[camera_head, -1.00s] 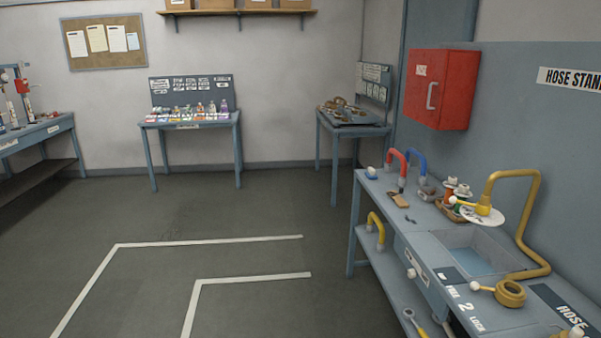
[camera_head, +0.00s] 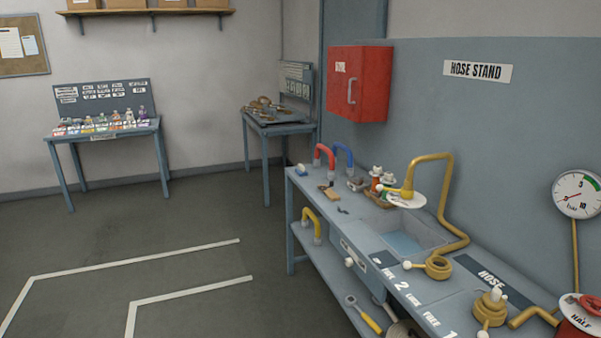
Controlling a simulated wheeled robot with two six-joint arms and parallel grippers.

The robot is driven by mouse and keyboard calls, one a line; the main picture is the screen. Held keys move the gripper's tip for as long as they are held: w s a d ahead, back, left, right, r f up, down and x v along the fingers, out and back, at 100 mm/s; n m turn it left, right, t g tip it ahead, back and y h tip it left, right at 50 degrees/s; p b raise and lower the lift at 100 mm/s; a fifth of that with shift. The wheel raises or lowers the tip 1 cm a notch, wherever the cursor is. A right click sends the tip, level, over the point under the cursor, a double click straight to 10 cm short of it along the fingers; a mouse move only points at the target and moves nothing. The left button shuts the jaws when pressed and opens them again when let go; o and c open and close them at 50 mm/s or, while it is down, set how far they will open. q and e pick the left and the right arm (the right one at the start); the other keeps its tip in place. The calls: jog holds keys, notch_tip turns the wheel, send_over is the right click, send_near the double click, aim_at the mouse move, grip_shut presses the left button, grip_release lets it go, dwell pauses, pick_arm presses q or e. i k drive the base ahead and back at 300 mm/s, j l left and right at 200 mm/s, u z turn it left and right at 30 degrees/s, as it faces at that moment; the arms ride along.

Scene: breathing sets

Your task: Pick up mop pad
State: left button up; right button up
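I cannot make out a mop pad for sure. On the hose stand bench (camera_head: 300,183) at the right lie a small tan block (camera_head: 332,194), a small blue and white item (camera_head: 301,170) and a dark grey piece (camera_head: 357,184); they are too small to identify. The bench also has a recessed sink (camera_head: 405,243) with a yellow pipe (camera_head: 447,195) arching over it. Neither of my grippers shows in the head view.
A red wall box (camera_head: 360,84) hangs above the bench. A gauge (camera_head: 577,194) is at the far right. A table with bottles (camera_head: 62,138) and a corner table (camera_head: 268,128) stand at the back. Open floor with white lines (camera_head: 190,290) lies left of the bench.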

aim_at(300, 170)
jog(key=i+j+u, duration=0.25)
jog(key=i, duration=0.2)
jog(key=i+j+u, duration=0.3)
jog(key=i, duration=0.65)
jog(key=i+u, duration=0.25)
jog(key=i, duration=0.65)
